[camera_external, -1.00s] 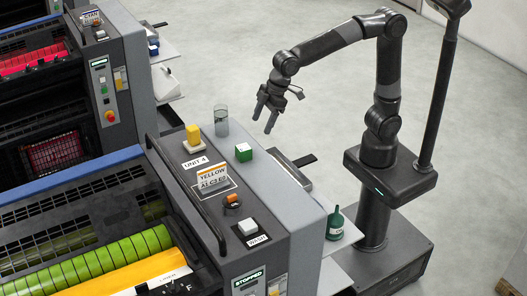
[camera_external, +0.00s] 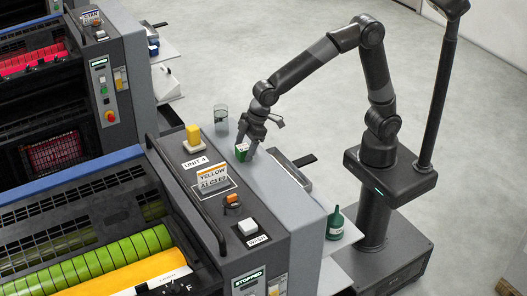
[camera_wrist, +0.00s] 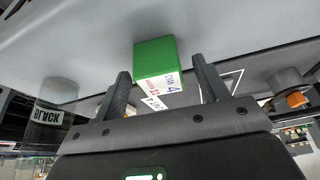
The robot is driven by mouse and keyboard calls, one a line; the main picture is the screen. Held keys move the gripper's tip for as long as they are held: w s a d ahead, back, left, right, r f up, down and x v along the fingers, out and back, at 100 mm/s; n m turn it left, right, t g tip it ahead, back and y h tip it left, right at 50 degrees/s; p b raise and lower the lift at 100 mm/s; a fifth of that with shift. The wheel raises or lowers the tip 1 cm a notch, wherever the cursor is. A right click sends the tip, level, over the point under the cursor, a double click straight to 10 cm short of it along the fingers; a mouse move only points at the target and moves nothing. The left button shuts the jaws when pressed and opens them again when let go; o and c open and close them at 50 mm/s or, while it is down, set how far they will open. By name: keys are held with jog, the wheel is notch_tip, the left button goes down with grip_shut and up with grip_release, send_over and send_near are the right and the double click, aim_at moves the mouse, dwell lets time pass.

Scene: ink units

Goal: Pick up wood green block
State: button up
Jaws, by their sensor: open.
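The green wood block (camera_external: 241,152) stands on the grey top of the press unit, near its right edge. In the wrist view the green block (camera_wrist: 156,57) shows a plain green face and a pale face with printed marks. My gripper (camera_external: 246,149) is down at the block, with its fingers on either side of it in the external view. In the wrist view my gripper (camera_wrist: 160,75) is open, and the block sits between and just beyond the fingertips, with gaps on both sides. Part of the block is hidden by a finger in the external view.
A clear glass (camera_external: 221,121) stands close behind the block. A green bottle (camera_external: 335,224) stands on a lower shelf at right.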

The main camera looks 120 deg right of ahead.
jog(key=shift+w+f, duration=0.25)
jog(key=shift+f, duration=0.3)
jog(key=shift+c, duration=0.6)
jog(key=c, duration=0.9)
jog(key=shift+c, duration=0.2)
